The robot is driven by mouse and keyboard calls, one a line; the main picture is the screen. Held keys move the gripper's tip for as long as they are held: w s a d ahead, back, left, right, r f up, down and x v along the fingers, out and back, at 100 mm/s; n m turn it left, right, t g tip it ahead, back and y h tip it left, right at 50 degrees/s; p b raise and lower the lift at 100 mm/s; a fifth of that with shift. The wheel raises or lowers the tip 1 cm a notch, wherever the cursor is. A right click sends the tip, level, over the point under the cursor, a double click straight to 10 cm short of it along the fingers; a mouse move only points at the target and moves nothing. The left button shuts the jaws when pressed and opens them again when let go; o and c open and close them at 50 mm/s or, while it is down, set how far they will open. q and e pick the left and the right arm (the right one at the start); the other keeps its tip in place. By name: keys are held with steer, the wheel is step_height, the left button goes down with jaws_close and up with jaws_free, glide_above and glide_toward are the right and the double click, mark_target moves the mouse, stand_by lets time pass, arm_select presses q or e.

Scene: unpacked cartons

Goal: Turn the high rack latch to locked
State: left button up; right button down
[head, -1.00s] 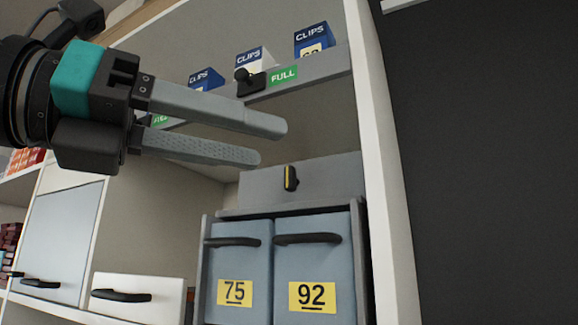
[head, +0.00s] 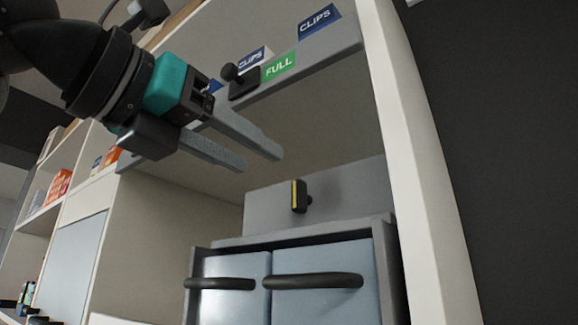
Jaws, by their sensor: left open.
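The latch (head: 299,196) is a small black knob with a yellow stripe. It stands close to upright on a grey panel (head: 345,200) above two blue-grey bins. My left gripper (head: 262,160) is open and empty, up and to the left of the latch and apart from it. Its two grey fingers point down and to the right. Nothing hides the latch. My right gripper does not show.
Two bins (head: 320,305) with black handles stand under the latch panel. A grey shelf (head: 330,42) above carries CLIPS boxes, a green FULL label (head: 279,66) and a black knob (head: 240,80). A white upright (head: 405,150) bounds the right side.

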mark_target(294, 180)
arm_select(q)
steer(key=shift+p+x, duration=1.1)
steer(key=shift+x, duration=2.95)
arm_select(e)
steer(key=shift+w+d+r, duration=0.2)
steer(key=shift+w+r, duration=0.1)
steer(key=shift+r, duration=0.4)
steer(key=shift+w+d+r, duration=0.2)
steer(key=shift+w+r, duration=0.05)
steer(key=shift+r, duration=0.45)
arm_select(q)
steer(key=shift+s, duration=0.1)
steer(key=shift+c, duration=0.2)
jaws_close()
